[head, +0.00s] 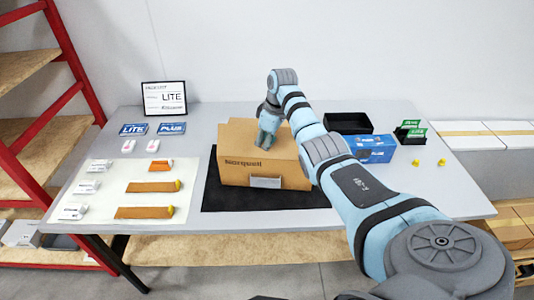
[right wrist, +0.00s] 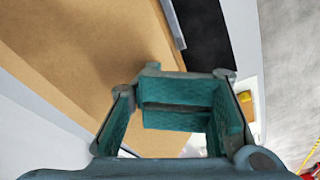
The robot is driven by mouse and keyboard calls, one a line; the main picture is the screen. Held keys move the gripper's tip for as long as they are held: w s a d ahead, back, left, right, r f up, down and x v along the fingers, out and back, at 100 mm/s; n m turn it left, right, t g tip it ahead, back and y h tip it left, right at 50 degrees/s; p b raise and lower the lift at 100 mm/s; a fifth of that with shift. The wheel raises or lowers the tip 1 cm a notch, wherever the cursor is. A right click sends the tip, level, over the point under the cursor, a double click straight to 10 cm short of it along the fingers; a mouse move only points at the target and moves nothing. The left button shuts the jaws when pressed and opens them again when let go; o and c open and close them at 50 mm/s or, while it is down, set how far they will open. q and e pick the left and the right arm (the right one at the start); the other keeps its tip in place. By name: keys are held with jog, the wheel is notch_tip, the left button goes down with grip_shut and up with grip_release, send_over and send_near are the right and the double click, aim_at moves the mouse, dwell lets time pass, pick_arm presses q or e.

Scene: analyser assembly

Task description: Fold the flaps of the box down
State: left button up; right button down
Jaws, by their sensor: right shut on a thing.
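The brown cardboard box (head: 238,172) sits on a black mat (head: 225,197) in the middle of the table, with printed lettering and a pale label on its front. Its top looks mostly covered; the arm hides part of it, so I cannot tell how each flap lies. My right gripper (head: 265,139) points down at the top of the box, its fingertips at the cardboard. My left gripper is not in view.
A black tray (head: 348,122), a blue box (head: 377,150) and green packs (head: 412,129) stand right of the arm. A pale mat (head: 110,200) with several small parts lies at the left. A framed sign (head: 164,98) stands behind. A red shelf (head: 75,60) is beyond the left edge.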

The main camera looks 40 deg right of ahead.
jog(key=shift+f+b, duration=0.35)
jog(key=shift+f, duration=0.5)
dwell(0.6)
dwell(0.5)
notch_tip(320, 180, up, 8)
jog(key=p, duration=0.8)
jog(key=shift+f, duration=0.15)
jog(key=shift+f, duration=0.1)
